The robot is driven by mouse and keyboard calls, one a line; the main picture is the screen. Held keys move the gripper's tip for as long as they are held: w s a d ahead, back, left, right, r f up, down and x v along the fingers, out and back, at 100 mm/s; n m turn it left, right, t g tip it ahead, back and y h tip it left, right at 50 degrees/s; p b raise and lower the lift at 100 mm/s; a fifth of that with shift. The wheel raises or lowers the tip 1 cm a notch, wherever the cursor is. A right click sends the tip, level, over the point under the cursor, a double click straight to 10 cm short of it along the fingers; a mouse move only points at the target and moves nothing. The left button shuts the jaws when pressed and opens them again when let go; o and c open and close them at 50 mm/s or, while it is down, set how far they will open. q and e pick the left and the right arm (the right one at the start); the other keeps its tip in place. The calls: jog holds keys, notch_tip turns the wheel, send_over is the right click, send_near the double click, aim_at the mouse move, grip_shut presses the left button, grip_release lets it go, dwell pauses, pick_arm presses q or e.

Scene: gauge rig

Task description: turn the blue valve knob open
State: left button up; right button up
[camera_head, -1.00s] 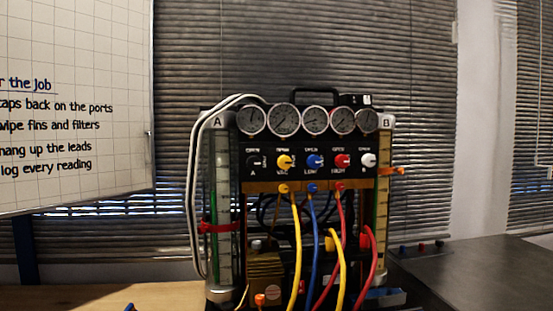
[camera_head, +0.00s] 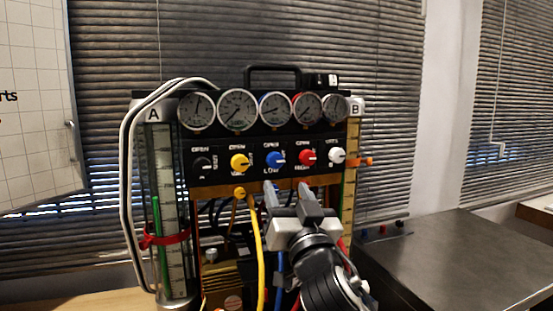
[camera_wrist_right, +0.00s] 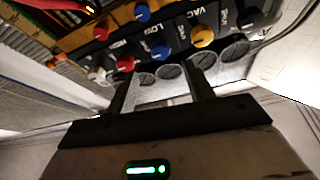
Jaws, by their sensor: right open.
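The blue valve knob (camera_head: 275,159) sits on the black panel below the gauges, between the yellow and red knobs. It also shows in the right wrist view (camera_wrist_right: 160,49), where the panel looks upside down. My right gripper (camera_head: 287,188) is in front of the rig, its fingertips a little below the blue knob in the head view. In the right wrist view its two fingers (camera_wrist_right: 162,78) are spread apart with nothing between them, and the blue knob appears beyond the tips. Contact with the knob is not visible. My left gripper is not in view.
The yellow knob (camera_head: 239,163) and red knob (camera_head: 307,157) flank the blue one closely. A white knob (camera_head: 337,155) is farther right. A yellow hose (camera_head: 259,240) hangs left of my right arm. A dark table (camera_head: 450,260) stands at right, mostly clear.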

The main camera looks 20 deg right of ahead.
aim_at(276, 164)
jog(key=p+x, duration=0.2)
jog(key=x, duration=0.6)
jog(key=shift+w+r, duration=0.1)
jog(key=shift+w, duration=0.2)
jog(key=c, duration=1)
